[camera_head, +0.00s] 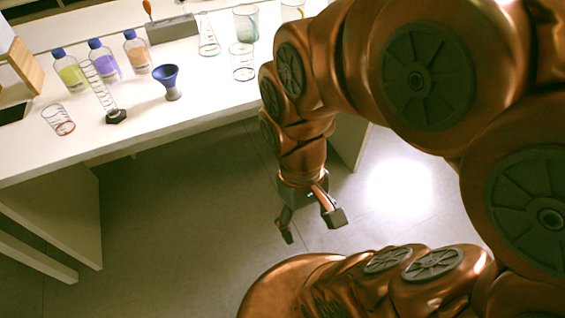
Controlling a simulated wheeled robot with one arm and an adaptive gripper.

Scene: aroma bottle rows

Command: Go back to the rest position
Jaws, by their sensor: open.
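My gripper (312,229) hangs pointing down over the bare floor, in front of the white bench. Its two dark fingertips are spread apart with nothing between them. It is open and empty. My copper-coloured arm arches down to it from the upper right and hides part of the bench's right side. The gripper is clear of the bench and touches nothing that I can see.
The white bench (190,102) holds bottles with blue caps (137,52), a graduated cylinder (98,90), a blue funnel (167,80), a conical flask (208,38), beakers (242,62) and a grey block (172,29). The floor (180,210) before the bench is clear.

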